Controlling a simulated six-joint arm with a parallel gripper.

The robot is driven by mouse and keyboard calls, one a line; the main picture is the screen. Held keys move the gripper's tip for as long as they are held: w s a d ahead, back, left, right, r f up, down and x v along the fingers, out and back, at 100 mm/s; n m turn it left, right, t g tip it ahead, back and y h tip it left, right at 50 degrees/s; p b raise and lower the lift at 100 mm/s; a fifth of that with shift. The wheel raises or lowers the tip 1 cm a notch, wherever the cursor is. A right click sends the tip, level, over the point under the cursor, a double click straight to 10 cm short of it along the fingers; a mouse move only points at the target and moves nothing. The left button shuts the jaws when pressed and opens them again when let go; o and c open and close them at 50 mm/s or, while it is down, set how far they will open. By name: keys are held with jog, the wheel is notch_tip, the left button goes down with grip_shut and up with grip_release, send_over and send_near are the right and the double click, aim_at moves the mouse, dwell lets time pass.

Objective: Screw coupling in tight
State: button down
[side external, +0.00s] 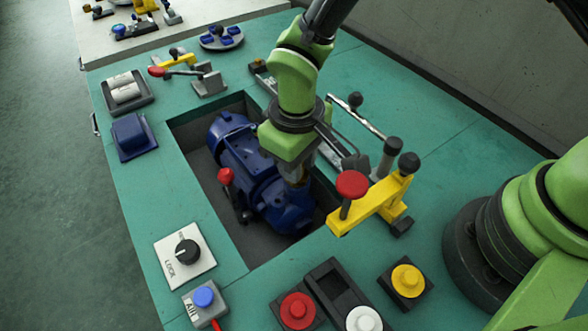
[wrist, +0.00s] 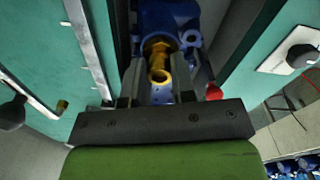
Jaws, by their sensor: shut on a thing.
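The blue pump (side external: 250,175) lies in a dark recess in the green bench; part of it also shows in the wrist view (wrist: 172,15). My gripper (side external: 297,178) points down at the near end of the pump, its fingers partly hidden by my wrist. In the wrist view my gripper (wrist: 159,66) has a finger on each side of a brass coupling (wrist: 158,54) and is shut on it. The coupling is at the pump's blue housing, with its open round end visible. How deep its thread sits is hidden.
A yellow clamp with a red knob (side external: 351,184) stands close to the right of my gripper. Another red-knobbed lever (side external: 226,176) rises by the pump. A lock dial (side external: 187,251) and push buttons (side external: 298,310) lie toward the front. A blue block (side external: 131,135) sits left of the recess.

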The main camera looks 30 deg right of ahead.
jog(key=m, duration=0.5)
jog(key=shift+a+r, duration=0.1)
jog(key=shift+a, duration=0.2)
jog(key=shift+m, duration=1.2)
jog(key=m, duration=0.4)
jog(key=shift+s, duration=0.1)
